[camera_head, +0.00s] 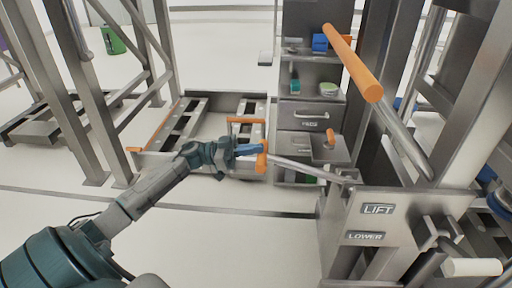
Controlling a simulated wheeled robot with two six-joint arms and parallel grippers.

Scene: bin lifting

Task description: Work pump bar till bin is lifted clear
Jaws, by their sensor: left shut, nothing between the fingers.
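A grey metal bar with an orange grip (262,158) runs left from the lifting unit (410,208), whose plate reads LIFT and LOWER. A second, thicker bar with a long orange grip (352,64) slants up and left from the same unit. I cannot tell which one is the pump bar. My left gripper (251,150) is shut and empty, its tips close beside the smaller orange grip; contact cannot be told. A low metal frame or tray with orange handles (160,128) rests on the floor behind; I cannot tell whether it is the bin. My right gripper is out of view.
A grey cabinet (303,116) with shelves and a drawer stands behind the gripper. Steel posts (82,95) rise at the left. A white-gripped lever (472,267) juts out at the lower right. The pale floor (235,235) in front is clear.

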